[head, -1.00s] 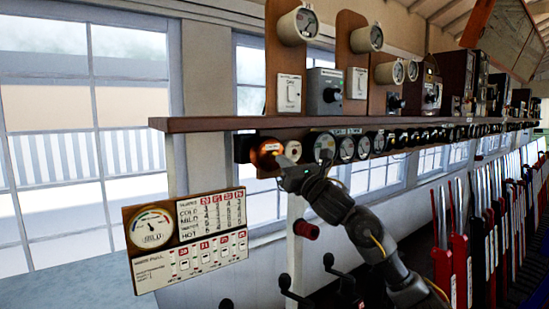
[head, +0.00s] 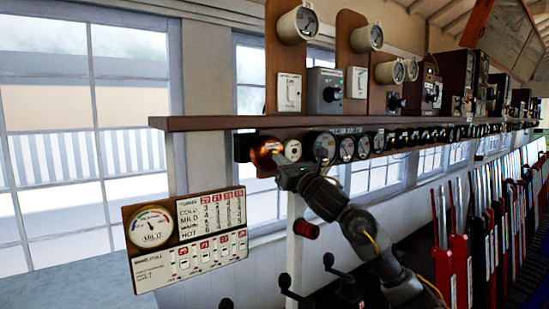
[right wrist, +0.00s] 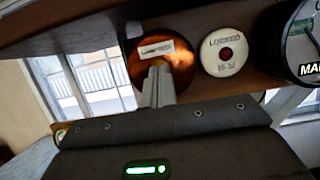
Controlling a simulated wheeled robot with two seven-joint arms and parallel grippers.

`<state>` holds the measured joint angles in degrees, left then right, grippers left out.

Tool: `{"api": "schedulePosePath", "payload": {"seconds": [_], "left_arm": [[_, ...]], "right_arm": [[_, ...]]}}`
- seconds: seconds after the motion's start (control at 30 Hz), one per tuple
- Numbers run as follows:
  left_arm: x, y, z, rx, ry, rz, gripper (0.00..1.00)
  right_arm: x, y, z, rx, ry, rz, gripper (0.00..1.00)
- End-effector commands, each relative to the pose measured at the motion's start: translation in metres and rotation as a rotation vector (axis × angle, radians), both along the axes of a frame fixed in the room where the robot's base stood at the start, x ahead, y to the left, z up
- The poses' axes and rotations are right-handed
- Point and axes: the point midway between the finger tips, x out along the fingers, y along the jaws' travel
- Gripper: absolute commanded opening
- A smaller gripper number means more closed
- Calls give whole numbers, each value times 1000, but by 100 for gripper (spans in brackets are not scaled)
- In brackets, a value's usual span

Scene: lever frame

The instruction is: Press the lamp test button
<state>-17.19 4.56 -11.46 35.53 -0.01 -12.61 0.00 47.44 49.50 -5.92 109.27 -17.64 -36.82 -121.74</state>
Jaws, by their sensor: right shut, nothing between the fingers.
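A round copper-coloured plate (head: 262,147) with a small label is fixed on the wooden strip under the shelf. It fills the upper middle of the right wrist view (right wrist: 185,65), where its label is too blurred to read surely. My right gripper (head: 277,159) is shut and empty, its fingertips in front of the plate. In the right wrist view the fingertips (right wrist: 157,74) overlap the plate's middle just below the label, at a small yellowish spot. They hide what lies behind them, and I cannot tell whether they touch. My left gripper is not in view.
A white round plate with a red centre (right wrist: 225,53) sits right beside the copper plate, then black-rimmed dials (head: 321,146). The wooden shelf (head: 220,124) runs just above. A gauge board (head: 190,240) stands lower left, and levers (head: 460,240) fill the right.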

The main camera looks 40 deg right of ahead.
Motion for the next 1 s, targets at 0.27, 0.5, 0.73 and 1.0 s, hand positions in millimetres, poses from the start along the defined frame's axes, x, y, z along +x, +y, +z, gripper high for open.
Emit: {"api": "schedulePosePath", "payload": {"seconds": [0.27,0.5,0.73,1.0], "left_arm": [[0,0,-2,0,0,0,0],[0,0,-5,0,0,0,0],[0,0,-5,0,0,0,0],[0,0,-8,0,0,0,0]], "right_arm": [[-1,0,-1,-2,0,0,0],[-13,0,0,-1,0,-1,0],[-14,0,0,0,1,-1,0],[-32,0,-1,-5,0,-1,0]]}}
